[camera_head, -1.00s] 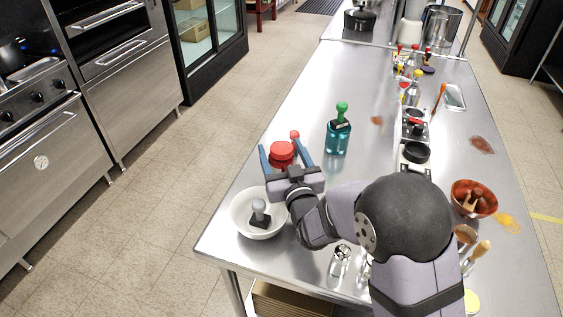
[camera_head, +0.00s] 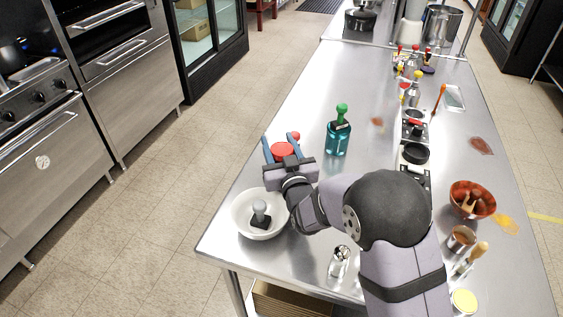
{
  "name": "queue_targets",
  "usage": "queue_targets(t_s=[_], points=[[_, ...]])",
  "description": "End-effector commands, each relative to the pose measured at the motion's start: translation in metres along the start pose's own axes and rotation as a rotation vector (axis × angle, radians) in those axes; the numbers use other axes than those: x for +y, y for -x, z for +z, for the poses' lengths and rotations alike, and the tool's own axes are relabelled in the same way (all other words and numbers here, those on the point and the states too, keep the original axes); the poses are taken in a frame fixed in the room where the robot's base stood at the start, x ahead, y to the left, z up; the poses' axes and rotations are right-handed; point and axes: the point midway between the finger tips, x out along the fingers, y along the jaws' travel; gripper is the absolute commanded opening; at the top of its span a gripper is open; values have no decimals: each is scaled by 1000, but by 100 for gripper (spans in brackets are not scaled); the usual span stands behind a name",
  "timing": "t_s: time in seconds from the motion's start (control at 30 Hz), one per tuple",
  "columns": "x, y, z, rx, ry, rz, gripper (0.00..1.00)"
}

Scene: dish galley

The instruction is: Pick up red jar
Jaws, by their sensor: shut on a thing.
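The red jar (camera_head: 282,149) is at the left part of the steel counter. Its round red top shows between the two blue fingers, and my gripper hides most of its lower body. My gripper (camera_head: 280,142) is shut on the red jar, with one finger on each side of it. I cannot tell whether the jar still touches the counter.
A white bowl (camera_head: 245,228) holding a grey-handled tool stands just in front of my gripper. A small red knob (camera_head: 296,135) shows beside the right finger.

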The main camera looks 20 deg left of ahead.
Motion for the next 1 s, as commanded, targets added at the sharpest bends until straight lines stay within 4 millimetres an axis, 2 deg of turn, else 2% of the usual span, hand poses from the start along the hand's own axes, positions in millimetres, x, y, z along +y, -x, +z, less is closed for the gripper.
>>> queue_targets(t_s=[0.2, 0.37, 0.8, 1.0], points=[[0, 0, -5, 6, 0, 0, 10], [0, -1, -19, 8, 0, 0, 10], [0, 0, -86, 9, -1, 0, 10], [0, 0, -100, 6, 0, 0, 10]])
